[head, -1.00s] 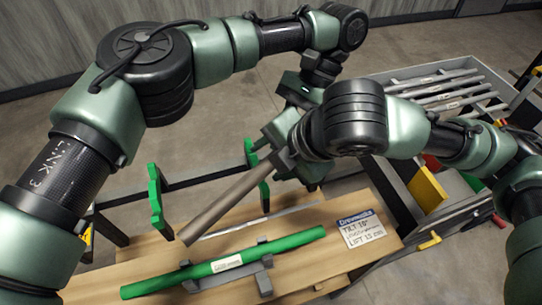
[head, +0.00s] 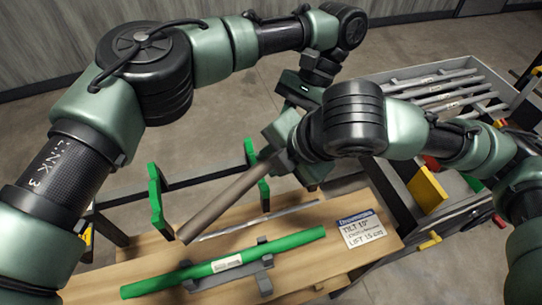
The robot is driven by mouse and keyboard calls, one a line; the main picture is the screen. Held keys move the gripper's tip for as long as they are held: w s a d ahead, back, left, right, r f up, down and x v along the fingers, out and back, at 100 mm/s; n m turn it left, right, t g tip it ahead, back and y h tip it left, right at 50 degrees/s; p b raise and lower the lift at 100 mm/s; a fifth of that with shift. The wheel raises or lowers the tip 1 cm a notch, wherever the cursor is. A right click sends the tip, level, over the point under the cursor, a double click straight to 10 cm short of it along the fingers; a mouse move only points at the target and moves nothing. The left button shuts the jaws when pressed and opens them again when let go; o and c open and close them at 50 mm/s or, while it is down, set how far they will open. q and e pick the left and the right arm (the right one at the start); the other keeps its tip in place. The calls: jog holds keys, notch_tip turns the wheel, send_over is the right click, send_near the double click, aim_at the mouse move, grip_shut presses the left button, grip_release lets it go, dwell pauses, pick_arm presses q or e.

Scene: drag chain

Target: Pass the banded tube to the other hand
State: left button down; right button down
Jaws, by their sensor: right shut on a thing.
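A plain grey-brown tube (head: 225,203) is held at its upper right end by my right gripper (head: 284,161). It slants down to the left above the wooden bench, its lower end free in the air. I see no clear band on it; its held end is hidden. My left gripper (head: 300,92) is behind the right wrist, close to the held end of the tube. Its fingers are hidden, so I cannot tell whether they touch the tube. A green tube (head: 290,243) with a white label lies in a grey cradle (head: 263,282) on the bench.
The wooden bench (head: 310,280) carries a thin metal rod (head: 258,221) and a label card (head: 361,230). Green upright brackets (head: 157,200) stand behind the left of the bench. A grey bin of tubes (head: 440,85) is at the right. Both arms cross closely above the bench.

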pick_arm(q)
jog(key=shift+s+d+f, duration=0.2)
jog(key=shift+s+d, duration=0.1)
jog(key=shift+d, duration=0.05)
dwell(0.5)
jog(key=c, duration=1.1)
grip_release()
jog(key=shift+o, duration=0.2)
jog(key=shift+w+a+r, duration=0.1)
jog(key=shift+w+a, duration=0.05)
jog(key=shift+r, duration=0.1)
